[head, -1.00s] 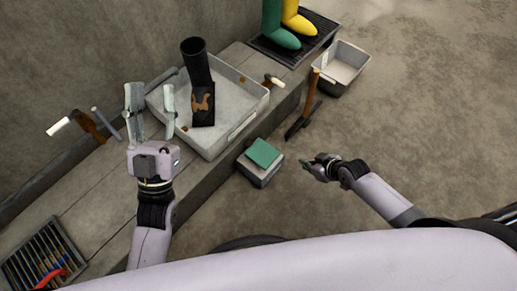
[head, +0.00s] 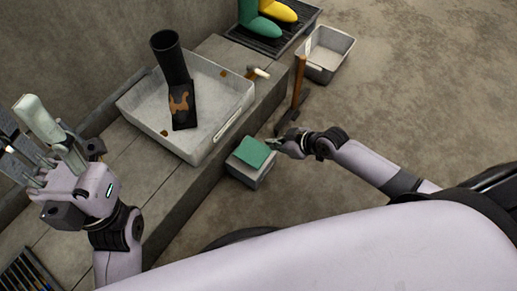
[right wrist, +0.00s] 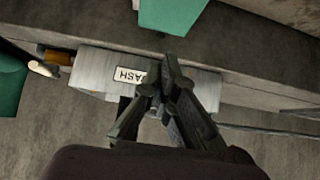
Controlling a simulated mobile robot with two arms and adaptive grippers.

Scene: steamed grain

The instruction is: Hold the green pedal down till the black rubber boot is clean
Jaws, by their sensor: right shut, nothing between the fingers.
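The black rubber boot (head: 173,62) leans in the pale wash tray (head: 217,148), with a brown mud patch (head: 181,102) on its foot. The green pedal (head: 254,151) tops a small grey box (head: 247,174) on the floor beside the ledge. My right gripper (head: 274,143) is shut and empty at the pedal's right edge; contact cannot be told. In the right wrist view its fingers (right wrist: 170,75) are together before a grey metal face with a partly hidden label (right wrist: 130,75).
A hammer-like tool (head: 298,85) stands on the floor behind my right gripper, near a grey bin (head: 328,54). The concrete ledge (head: 150,165) borders the pedal box. Floor at right is open.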

